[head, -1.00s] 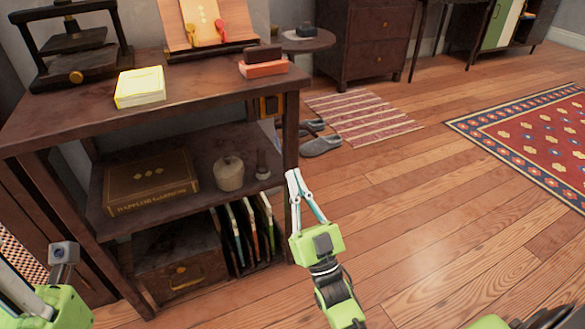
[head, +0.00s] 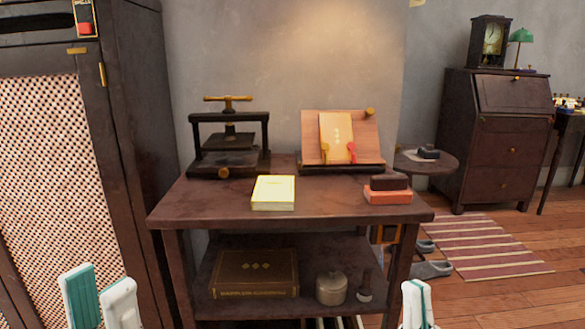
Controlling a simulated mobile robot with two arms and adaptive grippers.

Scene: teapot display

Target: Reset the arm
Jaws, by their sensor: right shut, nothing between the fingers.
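My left gripper (head: 99,284) shows at the bottom left, in front of the dark cabinet and left of the wooden shelf table. Its two white fingers with green pads point up and stand apart, with nothing seen between them. My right gripper (head: 416,290) shows at the bottom, right of centre, near the table's right front leg in the picture. Its fingertips are together and hold nothing. Both arms and the gripper bodies are below the picture's edge.
The shelf table (head: 330,212) carries a black press (head: 228,160), a pale yellow book (head: 273,192), a book stand (head: 371,138) and a red-orange block (head: 388,196). A tall cabinet (head: 130,130) is at left.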

